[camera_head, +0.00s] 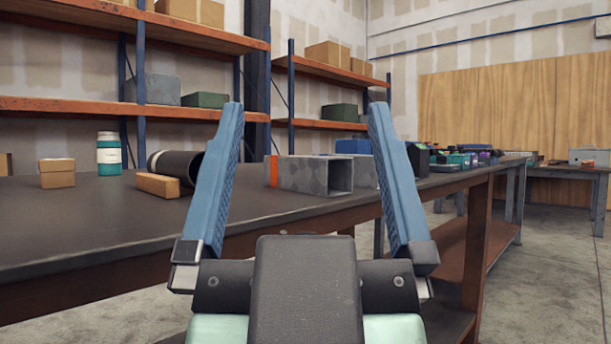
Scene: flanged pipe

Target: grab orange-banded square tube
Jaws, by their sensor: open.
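The orange-banded square tube (310,175) is grey and lies on the dark workbench (95,225). Its orange band (271,170) is at its left end, and its open square end faces right and toward me. My gripper (304,108) is open in the foreground, with its two blue fingers pointing up and forward. In the picture the tube shows between the fingers, beyond them. The gripper appears empty, and no contact with the tube is visible. The right finger hides a little of the area just right of the tube.
Left of the tube are a black pipe (178,165), a wooden block (158,185), small cardboard boxes (57,172) and a teal jar (109,155). A blue box (354,146) stands behind it. Various items (465,157) crowd the bench's right part. The bench's near-left surface is clear.

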